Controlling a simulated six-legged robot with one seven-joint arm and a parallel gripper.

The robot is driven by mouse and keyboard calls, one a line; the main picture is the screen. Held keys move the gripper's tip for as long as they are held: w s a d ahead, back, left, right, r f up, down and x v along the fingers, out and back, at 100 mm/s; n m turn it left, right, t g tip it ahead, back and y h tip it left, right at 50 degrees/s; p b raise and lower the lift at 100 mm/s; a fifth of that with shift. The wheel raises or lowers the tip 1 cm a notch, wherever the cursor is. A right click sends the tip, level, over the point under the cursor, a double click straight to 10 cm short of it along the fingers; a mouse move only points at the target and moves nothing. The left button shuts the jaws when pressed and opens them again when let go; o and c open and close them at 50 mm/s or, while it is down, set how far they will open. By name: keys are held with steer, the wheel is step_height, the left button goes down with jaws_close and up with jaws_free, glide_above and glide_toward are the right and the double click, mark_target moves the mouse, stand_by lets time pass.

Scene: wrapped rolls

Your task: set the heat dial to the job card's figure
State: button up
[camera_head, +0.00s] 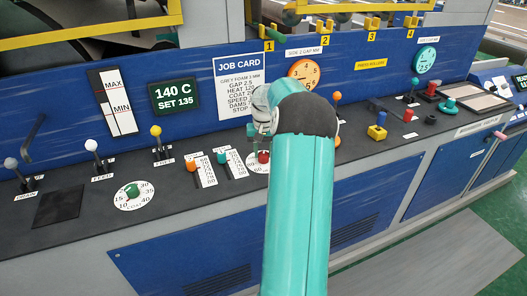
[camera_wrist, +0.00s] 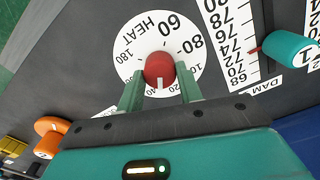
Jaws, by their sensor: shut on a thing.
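The heat dial (camera_wrist: 132,42) is a white disc marked HEAT with a red knob (camera_wrist: 160,67), in the wrist view. My gripper (camera_wrist: 160,88) has its two green fingers on either side of the knob, shut on it. The knob's white mark points to the lower edge, between the 120 and 140 figures; the fingers partly hide the scale. In the head view my arm covers part of the dial (camera_head: 252,168). The job card (camera_head: 238,84) reads HEAT 120; its right edge is hidden by my arm. The display (camera_head: 174,96) reads 140 C, SET 135.
Two slider scales with an orange knob (camera_head: 193,166) and a teal knob (camera_head: 222,157) stand left of the heat dial. A green-knobbed coat dial (camera_head: 133,191) and several levers are further left. More controls stand to the right.

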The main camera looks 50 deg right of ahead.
mark_target(263, 154)
steer(key=n, duration=0.5)
steer(key=shift+r+n, duration=0.1)
steer(key=shift+n, duration=0.3)
stand_by(0.4)
steer(key=o, duration=1)
step_height(263, 154, up, 14)
steer(key=shift+f, duration=0.1)
